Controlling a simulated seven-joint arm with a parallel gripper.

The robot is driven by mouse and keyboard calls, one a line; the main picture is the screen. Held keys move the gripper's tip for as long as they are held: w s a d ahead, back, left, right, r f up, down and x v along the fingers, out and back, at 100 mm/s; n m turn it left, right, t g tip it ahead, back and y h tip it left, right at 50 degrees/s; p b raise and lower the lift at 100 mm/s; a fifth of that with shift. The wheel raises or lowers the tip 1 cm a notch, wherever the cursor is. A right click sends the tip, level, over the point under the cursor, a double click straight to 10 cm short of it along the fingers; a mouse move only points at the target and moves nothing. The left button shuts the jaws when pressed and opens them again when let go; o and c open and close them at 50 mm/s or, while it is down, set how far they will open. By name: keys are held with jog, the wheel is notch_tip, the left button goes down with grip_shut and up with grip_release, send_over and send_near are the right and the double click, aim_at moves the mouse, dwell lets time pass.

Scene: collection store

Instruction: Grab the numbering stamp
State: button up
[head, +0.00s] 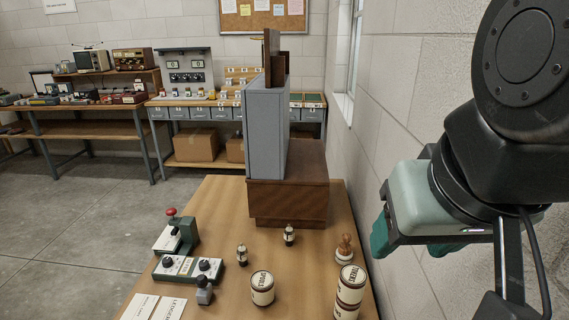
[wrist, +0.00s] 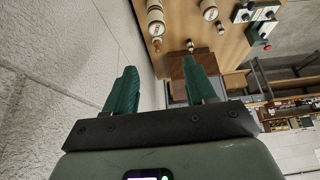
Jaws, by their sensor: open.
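No label marks the numbering stamp, so I cannot tell for sure which item it is. A small wooden-handled stamp (head: 345,247) stands upright near the table's right edge in the head view. A grey-green device with a red knob (head: 176,235) stands at the table's left side. A small grey piece with a dark round top (head: 204,292) stands at the front left. My gripper (head: 408,244) is open and empty, right of the table by the wall. In the wrist view my gripper (wrist: 161,84) shows its two green fingers spread, with nothing between them touching.
A control box with black knobs (head: 187,268), two small black-and-white items (head: 242,254) (head: 289,235), a single can (head: 262,288) and a taller can stack (head: 349,292) stand on the table (head: 225,215). A brown cabinet (head: 290,190) with a grey case (head: 265,130) blocks the back. The wall is close right.

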jog(key=shift+o, duration=0.2)
dwell(0.3)
jog(key=o, duration=0.4)
jog(key=w+a+f+m+g+y, duration=0.35)
jog(key=a+f+y, duration=0.2)
jog(key=a, duration=0.35)
jog(key=w+a+f+m+g+y, duration=0.25)
jog(key=w+a+f+y, duration=0.3)
jog(key=a, duration=0.35)
jog(key=w+a+f+m+g+y, duration=0.2)
jog(key=w+a+f+m+y, duration=0.3)
jog(key=a, duration=0.4)
notch_tip(320, 180, down, 6)
jog(key=w+a+r+m+t+y, duration=0.1)
jog(key=w+a+m+t+y, duration=0.1)
jog(key=w+m+t, duration=0.1)
jog(key=m+t+h, duration=0.2)
jog(key=m+t, duration=0.6)
jog(key=m, duration=0.2)
send_near(204, 288)
jog(key=w+a+r, duration=0.2)
jog(key=a+r, duration=0.1)
jog(key=r, duration=0.4)
jog(key=f, duration=0.8)
jog(key=shift+w, duration=0.2)
jog(key=shift+x, duration=3.75)
